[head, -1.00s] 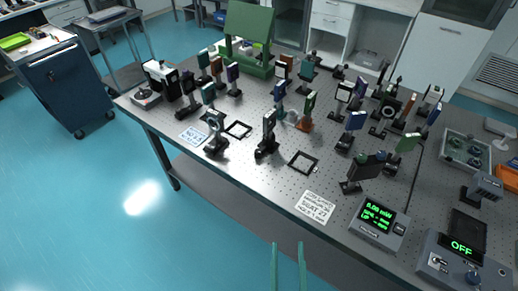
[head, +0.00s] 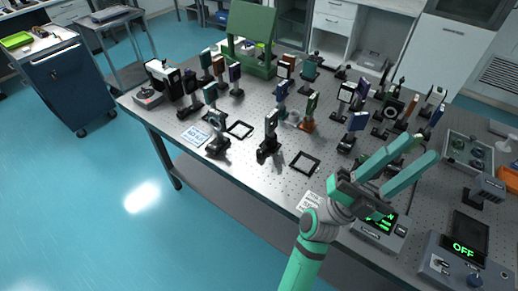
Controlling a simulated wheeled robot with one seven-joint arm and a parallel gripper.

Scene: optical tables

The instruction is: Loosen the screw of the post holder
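Several post holders carrying optics stand upright on the perforated optical table. Two stand near its front edge: a black post holder (head: 268,146) in the middle and another one (head: 216,140) to its left, each beside a black square frame on the table. The frames do not show which holder is the task's own, and the screws are too small to make out. My gripper (head: 421,147) is open, with its two green fingers apart and nothing visible between them. It is raised over the right front part of the table and hides the mount behind it.
A power meter (head: 378,232) and a controller reading OFF (head: 462,262) sit at the front right. Black square frames (head: 304,163) and a label card (head: 196,135) lie along the front. A grey tray (head: 468,150) is at the right. The floor at left is clear.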

